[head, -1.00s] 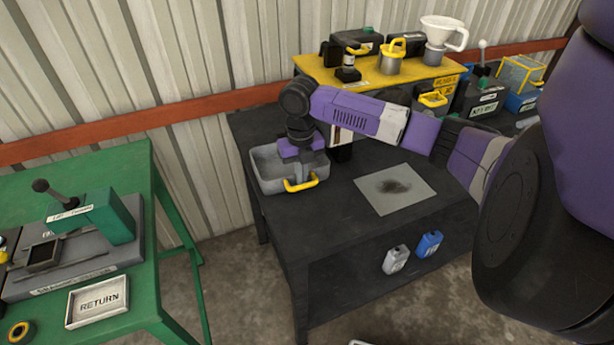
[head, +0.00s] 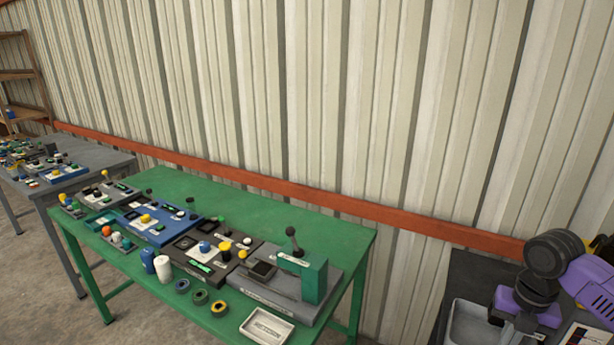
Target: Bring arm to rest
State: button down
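My purple and black arm shows only at the lower right edge of the head view, over the black table (head: 478,272). My gripper (head: 522,330) points down at the grey tray (head: 468,325) on that table. Its fingers are cut off or too small to read, so I cannot tell whether it is open or shut, or whether it touches the tray. Most of the arm lies outside the picture.
A green table (head: 225,215) fills the middle, with a lever press (head: 312,275), a white return tray (head: 267,326), control panels and small rolls. A grey table (head: 75,160) and shelf (head: 22,90) stand at the left. A gap separates the green and black tables.

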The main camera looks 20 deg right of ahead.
jog(key=w+a+r+m+t, duration=0.3)
jog(key=w+r+m+t, duration=0.2)
jog(key=w, duration=0.5)
jog(key=w+a+r+m+t, duration=0.4)
jog(key=w+r+m+t, duration=0.1)
jog(key=w, duration=0.4)
jog(key=w+a+r+m+t+b, duration=0.2)
jog(key=a+r+m+t, duration=0.8)
jog(key=a, duration=0.4)
jog(key=s+a+f+m+g+b, duration=0.1)
jog(key=s+a+f, duration=0.3)
jog(key=s, duration=1)
jog(key=s+a+f+m+g+b, duration=0.2)
jog(key=s+a+f, duration=0.3)
jog(key=s+f, duration=0.4)
jog(key=s+a+f+m+g+b, duration=0.1)
jog(key=s+a+f, duration=0.4)
jog(key=s, duration=1.6)
notch_tip(320, 180, down, 3)
jog(key=shift+r+m+g, duration=0.2)
jog(key=shift+m+g, duration=0.4)
jog(key=shift+m, duration=0.3)
jog(key=shift+s+d, duration=0.1)
